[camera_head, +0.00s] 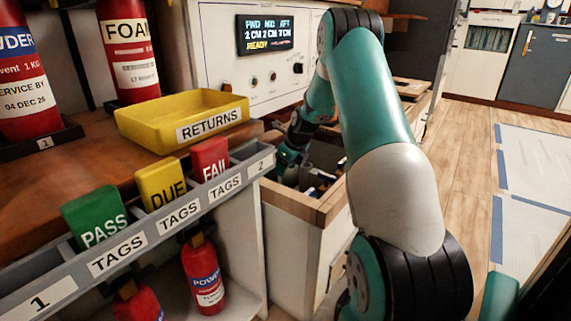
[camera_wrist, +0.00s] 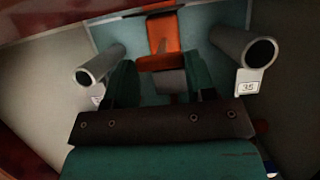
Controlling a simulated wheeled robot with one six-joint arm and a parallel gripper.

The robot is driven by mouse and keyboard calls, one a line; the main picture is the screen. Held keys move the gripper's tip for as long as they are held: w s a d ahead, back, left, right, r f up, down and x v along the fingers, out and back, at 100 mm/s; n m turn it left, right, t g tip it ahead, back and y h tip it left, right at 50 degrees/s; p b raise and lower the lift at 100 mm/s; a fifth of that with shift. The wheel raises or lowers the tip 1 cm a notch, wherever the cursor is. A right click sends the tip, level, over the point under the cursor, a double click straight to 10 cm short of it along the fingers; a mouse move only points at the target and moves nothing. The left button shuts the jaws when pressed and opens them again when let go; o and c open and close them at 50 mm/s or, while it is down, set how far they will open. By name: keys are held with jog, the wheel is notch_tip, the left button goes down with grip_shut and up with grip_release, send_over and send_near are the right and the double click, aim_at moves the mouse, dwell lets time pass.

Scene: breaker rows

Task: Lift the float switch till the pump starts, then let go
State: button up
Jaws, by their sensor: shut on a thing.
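In the wrist view an orange piece with a grey part below it, which I take for the float switch (camera_wrist: 164,38), sits between my two teal fingers. My gripper (camera_wrist: 160,78) is shut on it. How far it is lifted cannot be told. In the head view my arm reaches down into an open-topped compartment behind the counter edge, and my gripper (camera_head: 288,160) is partly hidden there. The display (camera_head: 265,35) on the white panel reads FWD, MID, AFT with 2 CM, 2 CM, 7 CM and READY below.
Grey pipes flank my fingers, at left (camera_wrist: 100,66) and right (camera_wrist: 240,58); a tag by the right one reads 35. A yellow RETURNS tray (camera_head: 150,118), a tag rack (camera_head: 75,283) and red extinguishers (camera_head: 203,275) stand at left. Open wooden floor (camera_head: 455,150) lies at right.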

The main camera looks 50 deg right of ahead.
jog(key=shift+r+p, duration=0.5)
jog(key=shift+r, duration=0.25)
jog(key=o, duration=1.3)
jog(key=p+v, duration=0.9)
jog(key=v, duration=0.8)
jog(key=shift+r, duration=0.2)
